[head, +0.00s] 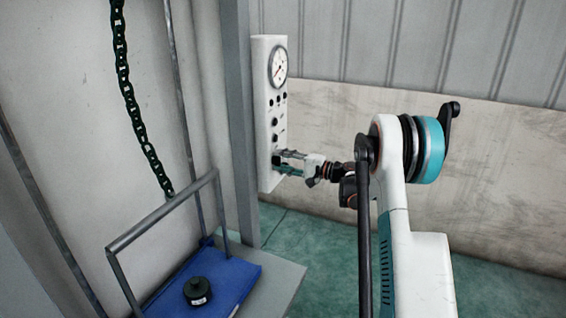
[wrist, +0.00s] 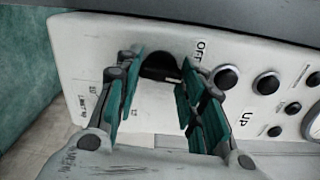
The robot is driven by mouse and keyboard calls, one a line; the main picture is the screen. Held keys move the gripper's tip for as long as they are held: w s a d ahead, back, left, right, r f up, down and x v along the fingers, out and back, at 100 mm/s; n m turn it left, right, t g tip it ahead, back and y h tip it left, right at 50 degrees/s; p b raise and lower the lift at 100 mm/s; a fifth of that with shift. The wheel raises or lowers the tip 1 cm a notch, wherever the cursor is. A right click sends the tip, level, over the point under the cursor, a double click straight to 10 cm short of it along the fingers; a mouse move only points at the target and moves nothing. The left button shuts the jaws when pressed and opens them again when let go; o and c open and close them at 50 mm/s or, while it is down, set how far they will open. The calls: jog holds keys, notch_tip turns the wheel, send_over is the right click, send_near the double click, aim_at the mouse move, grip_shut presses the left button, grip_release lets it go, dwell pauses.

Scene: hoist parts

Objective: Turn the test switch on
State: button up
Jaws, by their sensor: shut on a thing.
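The white control panel (head: 265,110) stands upright on the wall side, with a gauge at its top and black knobs and buttons below. My gripper (head: 286,163) is at the panel's lower part, its teal fingers reaching to the face. In the wrist view my gripper (wrist: 161,72) has one finger on each side of a black round switch knob (wrist: 158,64) and is shut on it. The knob sits near the panel's end, beside a label that reads "OFF". The fingers hide parts of the knob's sides.
More black buttons (wrist: 268,83) and an "UP" label lie right of the knob. A blue platform (head: 236,283) holds a black weight (head: 197,291); a dark chain (head: 126,85) hangs above it. A grey post (head: 238,130) stands left of the panel.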

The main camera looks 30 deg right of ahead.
jog(key=m, duration=0.4)
jog(key=shift+f+m, duration=0.15)
jog(key=shift+m, duration=0.15)
jog(key=shift+o, duration=0.2)
jog(key=shift+c, duration=0.2)
jog(key=o, duration=1.1)
jog(key=v, duration=1.2)
